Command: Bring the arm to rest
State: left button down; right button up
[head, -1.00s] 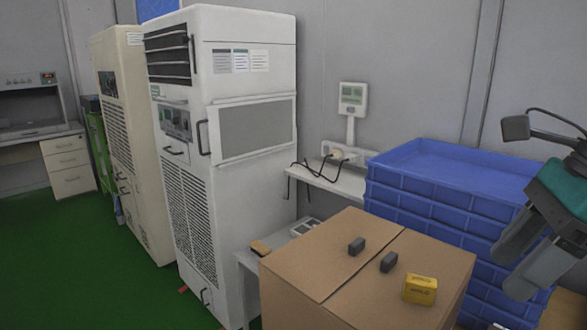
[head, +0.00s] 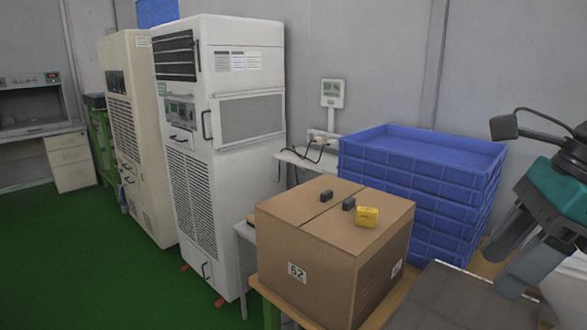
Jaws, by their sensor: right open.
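My right gripper (head: 518,262) is at the right edge of the head view, with its two grey fingers pointing down and left. The fingers are apart and nothing shows between them. It hangs to the right of the cardboard box (head: 300,262) and in front of the stacked blue crates (head: 345,157), apart from the box. My left gripper is out of view.
A grey-topped surface (head: 450,300) lies below my right gripper. White cabinets (head: 225,170) stand left of the cardboard box, beside a cream one (head: 127,130). A wall device (head: 332,93) hangs behind. The green floor (head: 90,260) at the left is clear.

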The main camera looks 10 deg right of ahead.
jog(key=w+a+f+m+t+y, duration=0.1)
jog(key=w+a+m+y, duration=0.1)
jog(key=a+m+y, duration=0.55)
jog(key=w+a+f+m+t+y, duration=0.1)
jog(key=w+a+m+y, duration=0.3)
jog(key=a+y, duration=0.55)
jog(key=w+d+f+m+t+h, duration=0.25)
jog(key=f+m+t+h, duration=0.45)
jog(key=f+m, duration=0.45)
jog(key=w+d+f+m+t+h, duration=0.1)
jog(key=d+f+m+t+h, duration=0.5)
jog(key=m, duration=0.9)
jog(key=s+f+m+g+h, duration=0.3)
jog(key=s+f, duration=0.3)
jog(key=f, duration=0.5)
jog(key=s+f+m+g+h, duration=0.3)
jog(key=s+f+m, duration=0.2)
jog(key=f, duration=0.6)
jog(key=shift+s+a, duration=0.3)
jog(key=shift+s, duration=0.75)
jog(key=shift+c, duration=0.4)
